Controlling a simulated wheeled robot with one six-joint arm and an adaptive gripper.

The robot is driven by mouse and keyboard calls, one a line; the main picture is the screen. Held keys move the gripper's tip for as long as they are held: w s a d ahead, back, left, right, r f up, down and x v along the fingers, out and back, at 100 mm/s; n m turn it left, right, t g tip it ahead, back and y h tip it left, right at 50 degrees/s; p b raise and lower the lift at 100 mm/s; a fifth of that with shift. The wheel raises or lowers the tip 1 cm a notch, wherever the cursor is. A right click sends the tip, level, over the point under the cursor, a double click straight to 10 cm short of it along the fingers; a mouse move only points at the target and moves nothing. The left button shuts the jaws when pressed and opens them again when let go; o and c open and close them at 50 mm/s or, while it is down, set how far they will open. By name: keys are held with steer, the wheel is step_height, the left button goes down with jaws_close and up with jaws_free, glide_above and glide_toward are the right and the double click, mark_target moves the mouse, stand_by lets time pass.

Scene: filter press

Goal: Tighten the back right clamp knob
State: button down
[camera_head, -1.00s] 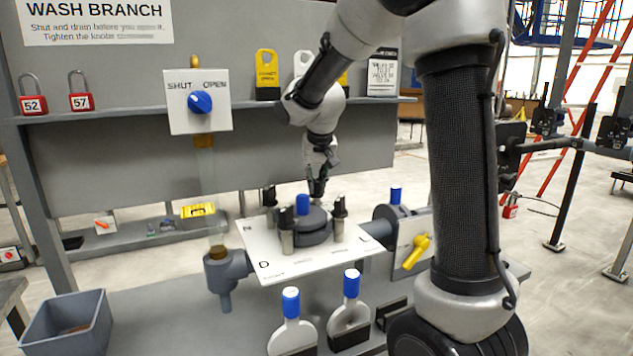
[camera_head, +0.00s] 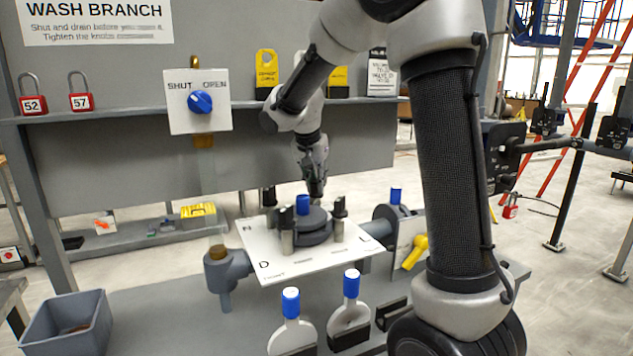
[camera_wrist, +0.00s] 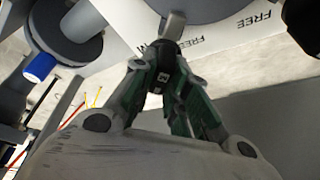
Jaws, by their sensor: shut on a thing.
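The round grey filter housing (camera_head: 313,236) with a blue cap (camera_head: 303,204) sits on a white lettered plate (camera_head: 275,268). Black clamp knobs stand around it: front left (camera_head: 287,218), front right (camera_head: 340,207) and back left (camera_head: 269,197). My gripper (camera_head: 316,197) reaches down behind the housing, at its back right. In the wrist view my fingertips (camera_wrist: 170,32) are close together beside the housing's edge. Another dark knob (camera_wrist: 303,22) shows at the right.
A blue-capped fitting (camera_head: 396,196) and a yellow handle (camera_head: 414,252) stand to the right. Two blue-topped paddles (camera_head: 291,304) (camera_head: 351,288) are in front. A grey bin (camera_head: 74,323) sits at the left. The back panel carries a shelf (camera_head: 240,107) with padlocks and tags.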

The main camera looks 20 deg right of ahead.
steer(key=shift+s+f, duration=0.15)
steer(key=shift+f, duration=0.15)
steer(key=c, duration=1.4)
jaws_free()
steer(key=shift+r, duration=0.1)
steer(key=shift+r, duration=0.25)
steer(key=v, duration=1.1)
steer(key=shift+r, duration=0.25)
